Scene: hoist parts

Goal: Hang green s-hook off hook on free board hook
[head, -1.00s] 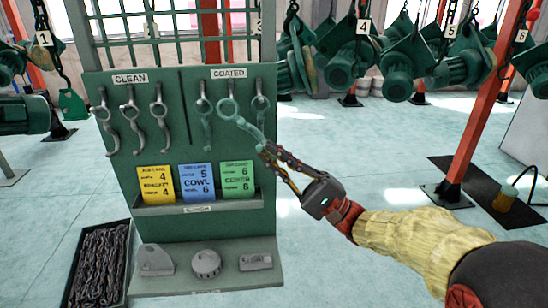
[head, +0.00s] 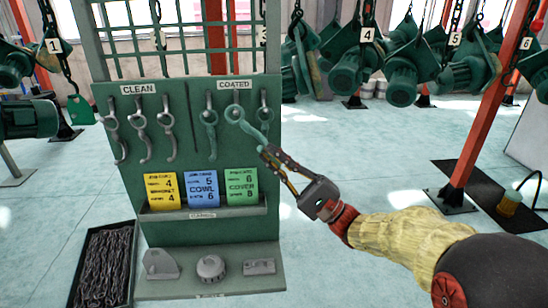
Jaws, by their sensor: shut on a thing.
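A green s-hook (head: 249,128) is in my gripper (head: 266,151), which is shut on its lower end. The hook slants up and left, with its ring (head: 234,112) in front of the board's COATED side. The ring is between two hanging green s-hooks, a left one (head: 210,130) and a right one (head: 263,105) partly behind the held hook. I cannot tell whether the ring is on a board hook or just in front of it. The green board (head: 190,150) also has three grey s-hooks (head: 141,128) hanging under CLEAN.
Yellow, blue and green cards (head: 202,185) stand in a rack below the hooks. A ledge (head: 210,285) with small grey parts sits at the board's foot. A chain bin (head: 108,228) is on the left. An orange post (head: 480,120) stands right. Green hoists hang behind.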

